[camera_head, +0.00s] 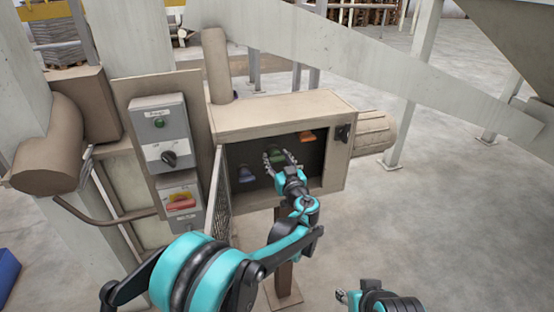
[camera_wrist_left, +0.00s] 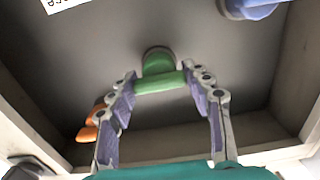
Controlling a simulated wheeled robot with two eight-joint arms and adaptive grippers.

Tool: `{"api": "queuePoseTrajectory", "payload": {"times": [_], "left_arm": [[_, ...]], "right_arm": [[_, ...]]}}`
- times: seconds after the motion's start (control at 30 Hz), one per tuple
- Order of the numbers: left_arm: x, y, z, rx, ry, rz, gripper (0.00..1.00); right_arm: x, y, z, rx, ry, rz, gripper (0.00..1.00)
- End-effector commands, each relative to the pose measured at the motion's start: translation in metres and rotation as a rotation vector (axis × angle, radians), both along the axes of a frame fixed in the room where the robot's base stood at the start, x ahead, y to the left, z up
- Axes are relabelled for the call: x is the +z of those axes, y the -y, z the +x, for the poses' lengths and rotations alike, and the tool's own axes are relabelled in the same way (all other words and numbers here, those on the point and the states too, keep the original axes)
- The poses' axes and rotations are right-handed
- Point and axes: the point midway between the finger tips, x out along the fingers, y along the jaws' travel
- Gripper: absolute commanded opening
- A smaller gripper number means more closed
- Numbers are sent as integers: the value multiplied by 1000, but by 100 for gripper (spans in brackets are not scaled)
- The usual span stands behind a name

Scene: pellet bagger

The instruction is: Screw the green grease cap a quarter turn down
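The green grease cap (camera_head: 276,156) is on the back wall inside an open box (camera_head: 285,108), between a blue cap (camera_head: 246,174) and an orange cap (camera_head: 307,136). In the left wrist view the green cap (camera_wrist_left: 159,80) shows a round body with a crossbar in front. My left gripper (camera_head: 279,160) reaches into the box from the front. In the left wrist view its fingertips (camera_wrist_left: 161,82) stand at both ends of the crossbar and appear to touch it. My right gripper (camera_head: 343,297) shows only in part at the bottom edge.
The box's mesh door (camera_head: 216,200) stands open on the left, close to my left arm. A switch panel (camera_head: 160,135) with a knob and a red handle (camera_head: 181,201) is further left. Floor at right is clear.

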Motion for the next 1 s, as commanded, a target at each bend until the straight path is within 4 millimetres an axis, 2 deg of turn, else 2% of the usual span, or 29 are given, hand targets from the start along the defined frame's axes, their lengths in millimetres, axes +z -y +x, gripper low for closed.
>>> {"api": "queuePoseTrajectory", "payload": {"times": [0.03, 0.07, 0.1, 0.57, 1.0], "left_arm": [[0, 0, 0, 0, 0, 0, 29], [0, 0, 0, 0, 0, 0, 22], [0, 0, 0, 0, 0, 0, 18], [0, 0, 0, 0, -26, 79, 18], [0, 2, 0, 0, -139, 427, 18]], "right_arm": [[0, 0, 0, 0, 0, 0, 40], [0, 0, 0, 0, 0, 0, 40], [0, 0, 0, 0, 0, 0, 40], [1, 0, 0, 0, 0, 0, 40], [4, 0, 0, 0, 0, 0, 40]]}}
